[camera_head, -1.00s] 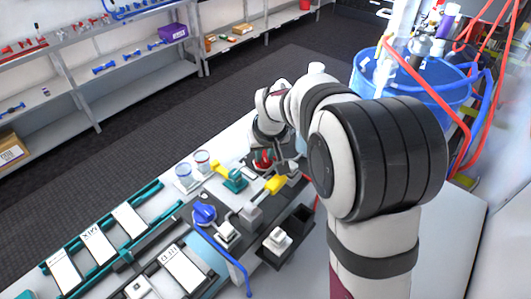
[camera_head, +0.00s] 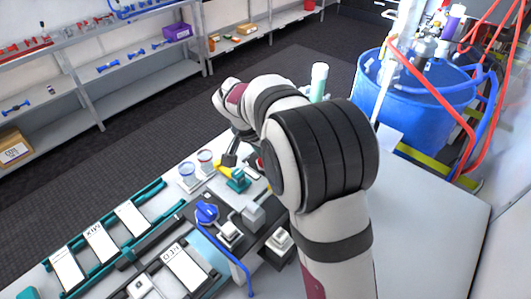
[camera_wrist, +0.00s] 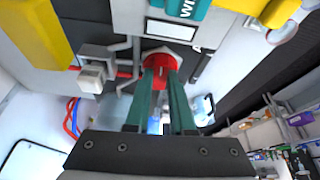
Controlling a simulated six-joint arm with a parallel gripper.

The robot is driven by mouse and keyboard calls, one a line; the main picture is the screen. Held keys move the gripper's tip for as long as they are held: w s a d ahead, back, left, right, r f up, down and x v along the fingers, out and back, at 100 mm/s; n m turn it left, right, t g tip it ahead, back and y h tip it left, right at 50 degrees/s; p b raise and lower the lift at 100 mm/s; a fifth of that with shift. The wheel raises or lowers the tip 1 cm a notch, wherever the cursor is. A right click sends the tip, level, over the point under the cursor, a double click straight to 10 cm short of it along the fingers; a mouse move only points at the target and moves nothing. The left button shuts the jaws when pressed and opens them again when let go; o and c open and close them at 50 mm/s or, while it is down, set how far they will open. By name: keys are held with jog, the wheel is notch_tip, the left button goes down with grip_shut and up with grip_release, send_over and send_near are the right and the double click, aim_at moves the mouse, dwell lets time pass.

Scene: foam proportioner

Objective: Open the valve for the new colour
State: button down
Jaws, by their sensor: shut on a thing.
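A yellow part (camera_wrist: 36,32) is at the upper left and another yellow part (camera_wrist: 281,10) at the upper right. In the head view a teal valve body (camera_head: 238,181) with a yellow handle (camera_head: 223,170) stands on the bench beside my wrist. My fingertips are hidden there by my arm. How far any valve is turned cannot be told.
Two clear cups (camera_head: 188,174) stand left of the teal valve. A blue round part (camera_head: 206,212) with a blue hose is nearer. Labelled white cards lie in the teal rack (camera_head: 100,240). A blue drum (camera_head: 415,110) with red and blue hoses stands at the right.

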jog(key=shift+m+g, duration=0.3)
jog(key=shift+m, duration=0.3)
jog(key=c, duration=0.8)
grip_release()
jog(key=shift+o, duration=0.2)
jog(key=v, duration=1.5)
jog(key=shift+s+a+r, duration=0.2)
jog(key=shift+a+r, duration=0.1)
jog(key=shift+a, duration=0.05)
jog(key=shift+d, duration=0.1)
